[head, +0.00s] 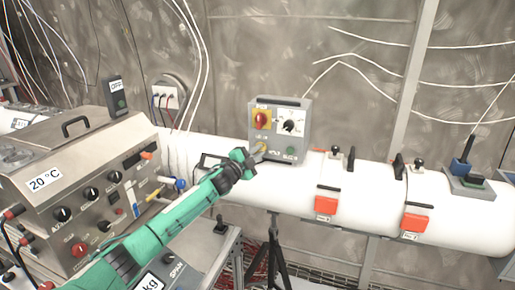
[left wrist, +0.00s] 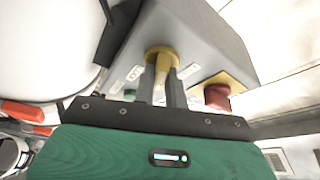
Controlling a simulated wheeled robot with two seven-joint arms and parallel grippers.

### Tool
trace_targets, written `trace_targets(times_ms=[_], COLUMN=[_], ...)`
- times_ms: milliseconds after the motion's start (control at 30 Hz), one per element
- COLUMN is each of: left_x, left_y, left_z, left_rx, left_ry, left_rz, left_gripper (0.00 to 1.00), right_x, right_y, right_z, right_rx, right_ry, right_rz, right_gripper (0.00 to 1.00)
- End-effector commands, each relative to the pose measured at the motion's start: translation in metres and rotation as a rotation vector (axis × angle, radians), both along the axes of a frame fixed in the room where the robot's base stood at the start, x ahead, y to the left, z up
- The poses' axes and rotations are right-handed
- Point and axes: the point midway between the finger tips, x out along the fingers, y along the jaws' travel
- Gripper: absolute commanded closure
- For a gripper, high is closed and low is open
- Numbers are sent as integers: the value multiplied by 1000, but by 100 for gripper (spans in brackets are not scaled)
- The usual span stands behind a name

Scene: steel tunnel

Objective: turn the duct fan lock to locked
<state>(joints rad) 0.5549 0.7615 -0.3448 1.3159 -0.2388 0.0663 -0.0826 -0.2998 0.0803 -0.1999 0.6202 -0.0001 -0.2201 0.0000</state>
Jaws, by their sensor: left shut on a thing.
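The grey duct fan control box (head: 304,118) stands on top of the white duct. Its face carries a red knob (head: 262,118) on a yellow plate, a black dial (head: 289,127) on a white plate, a green button (head: 291,151), and a yellow lock at the lower left. In the left wrist view the yellow lock (left wrist: 163,52) has a pale yellow key-like piece standing out from it. My left gripper (head: 257,151) is at the lock, its fingers shut around that piece. The fingers partly hide the lock, and I cannot read its marked positions. My right gripper is out of view.
The white duct (head: 375,190) runs to the right with orange latches (head: 328,201) and small black handles. A steel instrument box labelled 20 °C (head: 75,190) stands at the left, near my left arm. A black tripod stands below the duct.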

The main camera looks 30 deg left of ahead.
Motion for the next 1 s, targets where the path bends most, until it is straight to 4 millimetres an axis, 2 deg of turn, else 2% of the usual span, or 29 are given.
trace_targets(times_ms=[33,100,433,700,1000], left_x=[0,0,0,0,0], left_y=[0,0,0,-1,-1], left_z=[4,5,3,1,-1], left_rx=[47,106,330,423,448], left_ry=[14,28,81,104,110], left_rz=[0,0,-1,-2,-2], left_gripper=[100,100,100,100,100], right_x=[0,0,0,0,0], right_y=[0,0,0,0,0], right_z=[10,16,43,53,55], right_rx=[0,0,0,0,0], right_ry=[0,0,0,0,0], right_rz=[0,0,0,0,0], right_gripper=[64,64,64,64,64])
